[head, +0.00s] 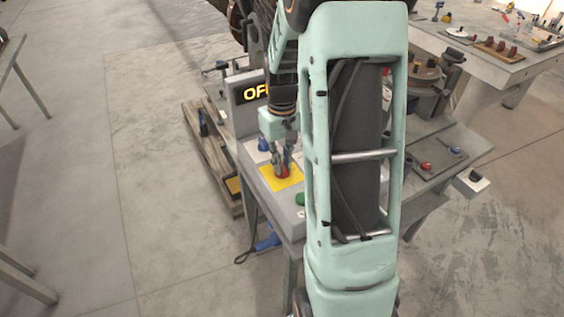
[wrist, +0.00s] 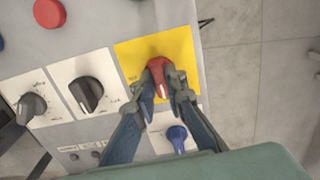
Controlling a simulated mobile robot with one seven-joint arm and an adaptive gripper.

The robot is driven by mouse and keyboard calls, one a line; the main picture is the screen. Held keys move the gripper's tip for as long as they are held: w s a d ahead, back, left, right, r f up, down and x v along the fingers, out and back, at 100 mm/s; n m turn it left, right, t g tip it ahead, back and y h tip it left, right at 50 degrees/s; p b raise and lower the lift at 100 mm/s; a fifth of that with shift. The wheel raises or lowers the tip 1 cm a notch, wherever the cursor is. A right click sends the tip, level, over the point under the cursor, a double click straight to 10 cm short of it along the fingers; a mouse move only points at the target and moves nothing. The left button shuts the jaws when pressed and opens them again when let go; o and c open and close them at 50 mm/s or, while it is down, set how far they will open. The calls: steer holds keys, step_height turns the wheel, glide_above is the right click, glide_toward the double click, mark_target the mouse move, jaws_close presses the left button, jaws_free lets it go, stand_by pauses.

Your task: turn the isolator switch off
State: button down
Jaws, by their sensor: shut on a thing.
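The isolator switch is a red knob (wrist: 158,72) on a yellow plate (wrist: 183,54) at the corner of a grey control panel. In the wrist view my gripper (wrist: 161,86) is shut on the red knob, with one finger on each side. The fingers hide part of its sides. In the head view my gripper (head: 282,167) reaches down onto the knob (head: 283,172) on the yellow plate (head: 268,180). A display (head: 256,92) behind the panel shows yellow letters starting "OF"; the rest is hidden by my arm.
A blue knob (wrist: 177,136) sits close beside my fingers in the wrist view. Two dark knobs (wrist: 88,93) (wrist: 31,106) and a red button (wrist: 49,13) are on the same panel. In the head view a wooden pallet (head: 213,160) lies left of the bench, with open floor beyond.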

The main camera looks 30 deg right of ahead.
steer(key=c, duration=2)
jaws_free()
steer(key=shift+o, duration=0.2)
steer(key=shift+r, duration=0.15)
step_height(320, 180, up, 12)
